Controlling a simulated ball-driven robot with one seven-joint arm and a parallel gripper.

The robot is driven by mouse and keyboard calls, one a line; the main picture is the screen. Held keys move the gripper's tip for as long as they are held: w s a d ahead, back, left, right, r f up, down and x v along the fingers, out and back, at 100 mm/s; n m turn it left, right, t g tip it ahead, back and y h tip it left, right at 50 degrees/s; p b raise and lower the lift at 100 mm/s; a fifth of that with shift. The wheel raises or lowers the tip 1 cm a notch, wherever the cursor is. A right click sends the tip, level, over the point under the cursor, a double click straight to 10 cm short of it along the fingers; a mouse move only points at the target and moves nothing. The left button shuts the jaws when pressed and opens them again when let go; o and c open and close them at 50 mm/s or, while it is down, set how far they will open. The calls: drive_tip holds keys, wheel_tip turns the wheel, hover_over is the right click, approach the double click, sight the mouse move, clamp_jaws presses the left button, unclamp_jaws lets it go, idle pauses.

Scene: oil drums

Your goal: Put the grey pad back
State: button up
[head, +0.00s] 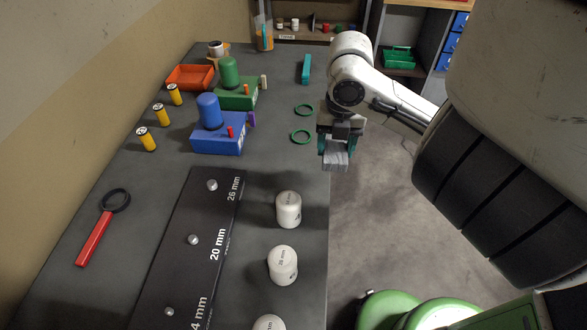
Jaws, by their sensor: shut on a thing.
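The grey pad (336,160) is a small grey block held low between the fingers of my gripper (335,152). My gripper is shut on it and points down near the right edge of the dark table (265,90). The pad looks to be over or just beyond that edge; its height above the table cannot be told. No empty place for the pad can be made out.
A blue block (217,145) and a green block (236,98) stand left, near several yellow cylinders (147,139). A black board (190,270) and white cylinders (283,265) lie in front. A red-handled magnifier (95,238) is at left. Green drums (420,314) stand at lower right.

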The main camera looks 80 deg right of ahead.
drive_tip(key=w+d+f+p, duration=0.1)
drive_tip(key=w+f+p, duration=0.1)
drive_tip(key=w, duration=0.3)
hover_over(294, 172)
drive_tip(key=f, duration=0.4)
drive_tip(key=shift+s+a+f, duration=0.1)
drive_tip(key=shift+s+f, duration=0.3)
drive_tip(key=shift+w+f, duration=0.5)
drive_tip(key=shift+f, duration=1.7)
drive_tip(key=shift+f, duration=0.15)
drive_tip(key=o, duration=0.9)
drive_tip(key=shift+o, duration=0.2)
